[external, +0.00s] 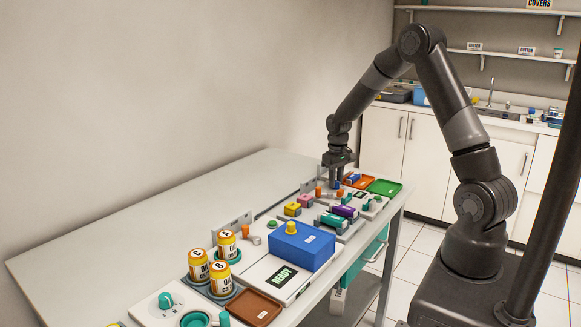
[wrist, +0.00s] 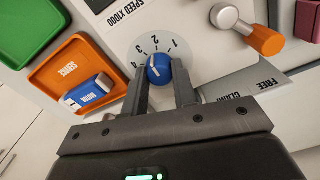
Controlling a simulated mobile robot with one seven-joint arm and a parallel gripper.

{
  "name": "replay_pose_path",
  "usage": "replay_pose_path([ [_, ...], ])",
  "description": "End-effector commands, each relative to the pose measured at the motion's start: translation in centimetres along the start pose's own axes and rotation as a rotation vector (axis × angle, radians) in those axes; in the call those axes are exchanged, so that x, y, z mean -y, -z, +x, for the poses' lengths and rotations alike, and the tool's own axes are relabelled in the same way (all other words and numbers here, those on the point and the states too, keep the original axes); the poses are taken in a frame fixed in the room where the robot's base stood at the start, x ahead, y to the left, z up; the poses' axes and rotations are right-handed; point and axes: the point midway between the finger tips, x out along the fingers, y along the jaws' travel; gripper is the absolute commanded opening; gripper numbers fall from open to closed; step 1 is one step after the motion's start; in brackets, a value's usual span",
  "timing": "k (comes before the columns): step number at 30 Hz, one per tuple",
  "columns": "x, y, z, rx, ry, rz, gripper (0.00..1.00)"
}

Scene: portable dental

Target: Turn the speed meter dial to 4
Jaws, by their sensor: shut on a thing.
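The speed dial is a round blue knob (wrist: 158,69) with a white pointer mark, set in a pale disc with the numbers 1 to 4 printed around it. A "SPEED X1000" label (wrist: 138,14) stands on the panel above it. My gripper (wrist: 163,76) is shut on the knob, with one dark finger on each side. The mark faces the numbered side, but I cannot tell exactly which number it meets. In the external view, my gripper (external: 336,184) reaches down at the far end of the table, and its fingers partly hide the knob.
An orange tray (wrist: 62,62) with a blue-and-white block (wrist: 88,93) and a green tray (wrist: 28,25) lie left of the dial. An orange lever knob (wrist: 264,40) stands close on the right. A blue box (external: 300,246) and orange-and-white jars (external: 222,274) stand nearer on the table.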

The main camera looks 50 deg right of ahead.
Motion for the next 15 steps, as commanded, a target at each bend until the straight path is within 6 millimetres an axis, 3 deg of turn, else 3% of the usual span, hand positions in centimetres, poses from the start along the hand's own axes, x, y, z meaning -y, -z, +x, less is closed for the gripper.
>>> replay_pose_path([
  [15, 0.01, 0.07, -0.01, -0.002, 0.0, -0.49, 0.03],
])
